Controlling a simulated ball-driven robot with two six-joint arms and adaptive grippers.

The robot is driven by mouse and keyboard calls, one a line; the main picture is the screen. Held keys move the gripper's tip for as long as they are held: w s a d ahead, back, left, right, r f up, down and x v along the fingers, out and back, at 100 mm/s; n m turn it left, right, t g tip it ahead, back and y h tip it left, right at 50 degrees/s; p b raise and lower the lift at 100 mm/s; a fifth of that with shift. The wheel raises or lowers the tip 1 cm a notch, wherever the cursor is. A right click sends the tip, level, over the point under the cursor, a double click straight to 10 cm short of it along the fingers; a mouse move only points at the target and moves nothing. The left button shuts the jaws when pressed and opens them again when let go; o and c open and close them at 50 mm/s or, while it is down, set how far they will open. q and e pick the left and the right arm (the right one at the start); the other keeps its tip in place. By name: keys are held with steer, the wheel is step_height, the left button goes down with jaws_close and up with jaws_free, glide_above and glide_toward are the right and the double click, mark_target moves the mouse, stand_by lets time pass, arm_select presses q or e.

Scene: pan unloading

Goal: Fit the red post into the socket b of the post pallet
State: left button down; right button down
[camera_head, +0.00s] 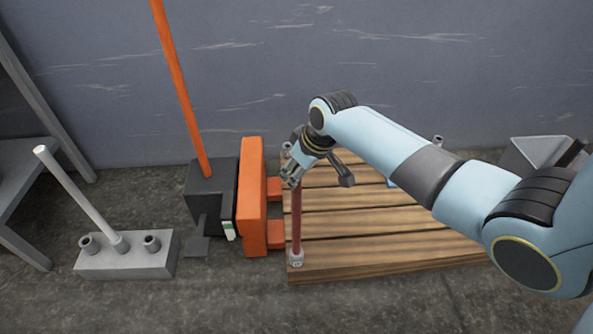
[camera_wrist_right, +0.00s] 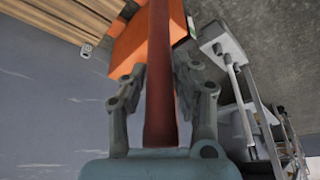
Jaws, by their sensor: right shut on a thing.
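The red post (camera_head: 296,222) stands about upright at the front left corner of the wooden pallet (camera_head: 370,222). Its lower end meets a small pale socket (camera_head: 297,259) there; I cannot tell whether it is inside. My right gripper (camera_head: 291,178) is shut on the upper part of the red post. In the right wrist view my gripper's fingers (camera_wrist_right: 160,78) close around the post (camera_wrist_right: 158,110), whose far end runs out of the picture. No letter is readable on the sockets. My left gripper is not in view.
An orange pallet truck (camera_head: 252,195) with an orange handle stands left of the pallet. A grey block (camera_head: 125,264) farther left holds a pale post (camera_head: 78,195) and two empty sockets. Another socket (camera_head: 438,141) shows at the pallet's back. A grey wall (camera_head: 300,70) lies behind.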

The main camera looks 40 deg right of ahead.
steer(key=c, duration=0.9)
jaws_free()
steer(key=shift+c, duration=0.2)
steer(key=shift+s, duration=0.1)
steer(key=v, duration=1.2)
steer(key=shift+f, duration=0.1)
